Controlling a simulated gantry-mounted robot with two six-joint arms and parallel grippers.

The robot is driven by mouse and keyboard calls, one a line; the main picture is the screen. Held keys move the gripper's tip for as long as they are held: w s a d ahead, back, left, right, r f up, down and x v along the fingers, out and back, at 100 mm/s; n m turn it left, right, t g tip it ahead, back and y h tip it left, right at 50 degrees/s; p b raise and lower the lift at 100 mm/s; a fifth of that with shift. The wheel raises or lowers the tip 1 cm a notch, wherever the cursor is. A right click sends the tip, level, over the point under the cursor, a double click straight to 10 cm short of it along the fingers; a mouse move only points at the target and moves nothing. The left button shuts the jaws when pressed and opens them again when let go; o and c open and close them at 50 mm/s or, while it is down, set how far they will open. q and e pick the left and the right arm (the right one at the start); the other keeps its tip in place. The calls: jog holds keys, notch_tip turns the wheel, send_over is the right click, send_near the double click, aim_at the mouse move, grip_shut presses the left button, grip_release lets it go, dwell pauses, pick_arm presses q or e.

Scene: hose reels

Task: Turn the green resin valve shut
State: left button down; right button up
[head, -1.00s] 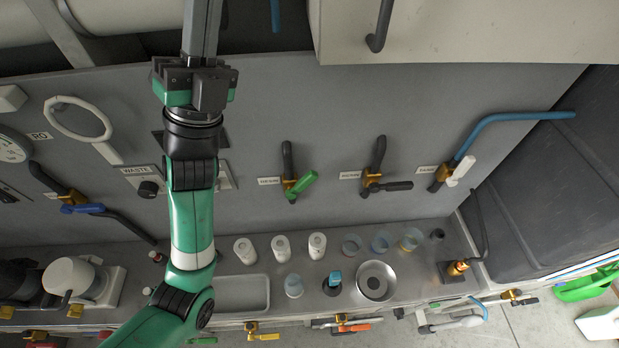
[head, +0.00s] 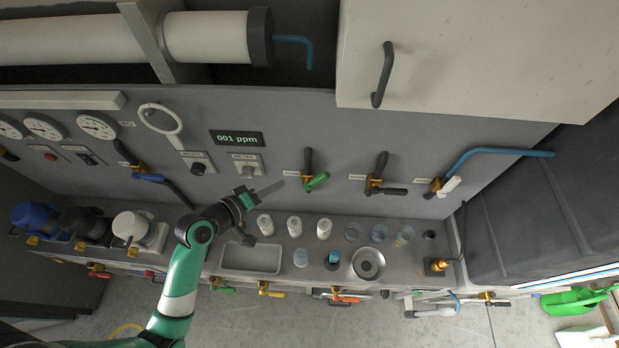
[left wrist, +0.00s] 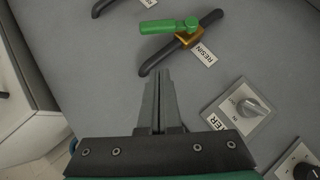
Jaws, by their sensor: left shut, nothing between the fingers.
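The resin valve's green handle (head: 318,181) is on the grey back panel, on a brass body with a dark pipe. The left wrist view shows the green handle (left wrist: 165,26) slanting away from the pipe, neither clearly in line nor square. The RESIN label (left wrist: 203,53) is beside it. My left gripper (head: 282,185) is just left of the valve in the head view. In the left wrist view its fingers (left wrist: 158,76) are together and empty, pointing towards the valve's pipe, with a visible gap. My right gripper is not in view.
Beside the valve are a meter knob (head: 246,171) and another valve with a black handle (head: 386,189). Below, the counter holds white bottles (head: 295,227), clear cups and a sink tray (head: 252,257). A cabinet (head: 470,60) overhangs at upper right.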

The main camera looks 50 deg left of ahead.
pick_arm(q)
send_over(316, 182)
jog(key=s+a, duration=0.3)
jog(key=s, duration=0.1)
notch_tip(316, 182, down, 4)
jog(key=shift+w+d+f, duration=0.9)
jog(key=shift+d+f, duration=0.05)
jog(key=shift+d, duration=0.1)
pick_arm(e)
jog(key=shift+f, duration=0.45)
pick_arm(q)
jog(key=shift+w, duration=0.15)
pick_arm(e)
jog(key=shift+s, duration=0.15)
